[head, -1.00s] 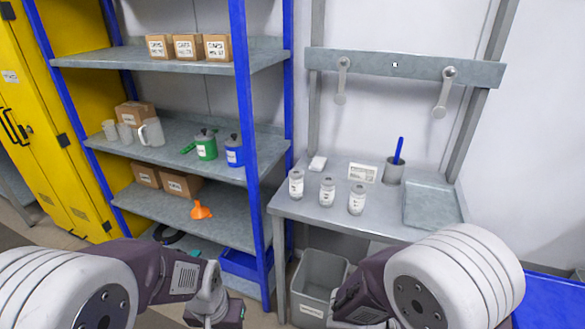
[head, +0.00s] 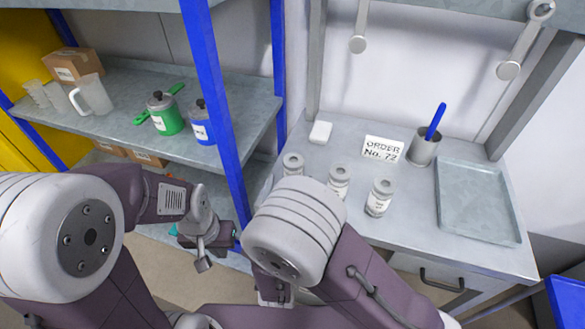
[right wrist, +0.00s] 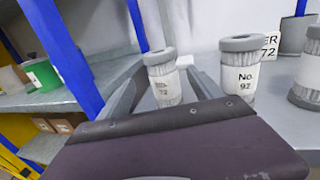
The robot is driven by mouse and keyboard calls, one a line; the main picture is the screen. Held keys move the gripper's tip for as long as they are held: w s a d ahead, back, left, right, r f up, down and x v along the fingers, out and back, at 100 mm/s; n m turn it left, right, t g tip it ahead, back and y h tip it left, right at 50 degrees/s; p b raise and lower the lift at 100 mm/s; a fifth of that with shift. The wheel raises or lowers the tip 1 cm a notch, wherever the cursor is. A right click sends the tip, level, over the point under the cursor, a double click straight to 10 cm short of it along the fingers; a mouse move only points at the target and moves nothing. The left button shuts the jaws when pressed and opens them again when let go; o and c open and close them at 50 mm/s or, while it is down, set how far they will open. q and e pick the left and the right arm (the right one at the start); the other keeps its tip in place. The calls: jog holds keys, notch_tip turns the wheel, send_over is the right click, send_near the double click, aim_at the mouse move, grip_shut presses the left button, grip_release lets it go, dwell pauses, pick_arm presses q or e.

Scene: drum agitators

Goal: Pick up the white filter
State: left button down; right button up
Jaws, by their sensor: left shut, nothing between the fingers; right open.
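Three pale filters with white labels stand upright in a row on the grey table: a left one (head: 293,164), a middle one (head: 337,182) and a right one (head: 378,197). In the right wrist view the left filter (right wrist: 163,88) has a label that seems to read 72, and the middle filter (right wrist: 238,72) reads No. 92. My right gripper (right wrist: 166,72) is open, its fingers spread to either side of the left filter's view; I cannot tell if they reach around it. In the head view my arm hides it. My left gripper (head: 203,264) is shut and empty, left of the table.
A sign reading Order No. 72 (head: 383,149), a white block (head: 320,132), a cup with a blue-handled tool (head: 424,148) and a grey tray (head: 478,203) are on the table. A blue shelf post (head: 213,100) stands at the left.

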aim_at(294, 161)
jog(key=w, duration=0.2)
jog(key=shift+w+d, duration=0.25)
jog(key=shift+w, duration=0.1)
jog(key=shift+w+f, duration=0.1)
jog(key=shift+w, duration=0.4)
jog(key=w, duration=0.3)
jog(key=w+p, duration=0.1)
jog(key=shift+w+d, duration=0.4)
jog(key=shift+s, duration=0.1)
jog(key=shift+c, duration=1.3)
jog(key=c, duration=1.2)
notch_tip(294, 161, up, 10)
jog(key=shift+r+p, duration=0.1)
jog(key=shift+p, duration=0.65)
